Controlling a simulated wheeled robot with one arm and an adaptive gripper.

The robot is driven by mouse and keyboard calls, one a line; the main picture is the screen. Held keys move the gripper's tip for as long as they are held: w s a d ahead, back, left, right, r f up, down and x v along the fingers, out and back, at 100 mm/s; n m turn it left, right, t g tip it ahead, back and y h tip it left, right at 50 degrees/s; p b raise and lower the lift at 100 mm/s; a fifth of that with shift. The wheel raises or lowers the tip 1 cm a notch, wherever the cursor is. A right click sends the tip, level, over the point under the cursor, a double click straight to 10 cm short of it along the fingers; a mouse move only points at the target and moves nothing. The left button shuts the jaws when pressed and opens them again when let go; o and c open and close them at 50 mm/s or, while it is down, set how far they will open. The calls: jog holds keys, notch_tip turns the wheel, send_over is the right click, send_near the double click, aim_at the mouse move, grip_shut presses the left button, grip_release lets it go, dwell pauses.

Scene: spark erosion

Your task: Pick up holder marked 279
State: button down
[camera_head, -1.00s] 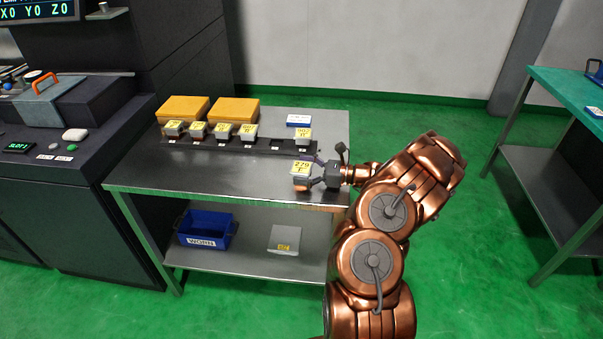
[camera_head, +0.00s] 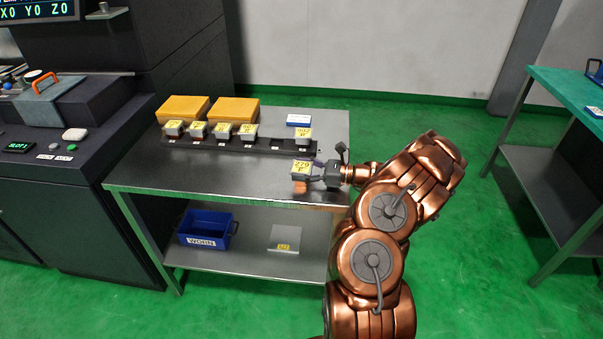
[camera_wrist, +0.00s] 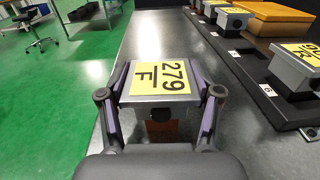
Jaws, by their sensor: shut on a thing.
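The holder marked 279 (camera_head: 301,171) is a grey block with a yellow label on top and a copper-coloured part below. In the wrist view the holder (camera_wrist: 160,79) sits between both fingers, its label reading 279 over F. My gripper (camera_head: 318,172) is shut on it, over the front right of the steel table (camera_head: 220,178). The holder appears to be held near or just above the table top; the exact gap is hard to tell.
A dark rack (camera_head: 235,144) with several other labelled holders runs along the table behind my gripper. Two orange-yellow boxes (camera_head: 233,110) and a small blue-white box (camera_head: 299,120) stand behind it. A blue bin marked WORN (camera_head: 207,229) is on the lower shelf.

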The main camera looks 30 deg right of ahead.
aim_at(303, 168)
jog(key=shift+r, duration=0.15)
jog(key=shift+r+b, duration=0.5)
jog(key=shift+r, duration=0.9)
jog(key=shift+s+r, duration=0.25)
jog(key=shift+r, duration=0.05)
jog(key=s+a+r+b, duration=0.1)
jog(key=s+a+b, duration=0.1)
jog(key=s, duration=1.3)
jog(key=shift+a+r, duration=0.2)
jog(key=shift+a, duration=0.3)
